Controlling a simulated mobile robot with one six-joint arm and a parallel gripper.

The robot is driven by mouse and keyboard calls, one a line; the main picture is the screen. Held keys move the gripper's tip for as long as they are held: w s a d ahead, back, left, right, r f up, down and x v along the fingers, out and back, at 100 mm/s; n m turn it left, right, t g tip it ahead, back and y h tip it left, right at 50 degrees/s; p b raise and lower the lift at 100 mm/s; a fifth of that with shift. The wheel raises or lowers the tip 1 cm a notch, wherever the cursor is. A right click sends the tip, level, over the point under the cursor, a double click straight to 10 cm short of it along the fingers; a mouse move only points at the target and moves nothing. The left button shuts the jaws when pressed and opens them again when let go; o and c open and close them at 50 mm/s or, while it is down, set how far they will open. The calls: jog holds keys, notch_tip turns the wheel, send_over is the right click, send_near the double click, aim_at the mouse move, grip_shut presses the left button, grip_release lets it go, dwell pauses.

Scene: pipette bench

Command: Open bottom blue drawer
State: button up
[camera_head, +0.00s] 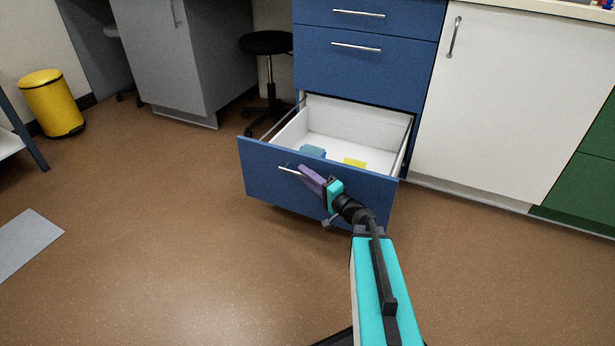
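The bottom blue drawer (350,190) stands pulled well out of the blue cabinet (368,65), with its white inside showing. A light blue item (312,152) and a yellow item (355,163) lie in it. Its silver bar handle (287,169) is on the front panel, and the handle's right part is hidden by my gripper. My gripper (303,170), with purple fingers, is at the handle. It comes in from the lower right, in front of the drawer. I cannot tell whether the fingers are closed around the handle.
Two blue drawers above are shut. A white cupboard (490,100) and green drawers (585,180) stand at the right. A black stool (267,43) is behind left, and a yellow bin (52,103) is far left. The brown floor in front is mostly clear.

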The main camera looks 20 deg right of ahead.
jog(key=p+v, duration=0.5)
jog(key=v, duration=0.8)
jog(key=shift+s+p, duration=0.35)
jog(key=shift+s, duration=0.05)
jog(key=shift+r, duration=0.1)
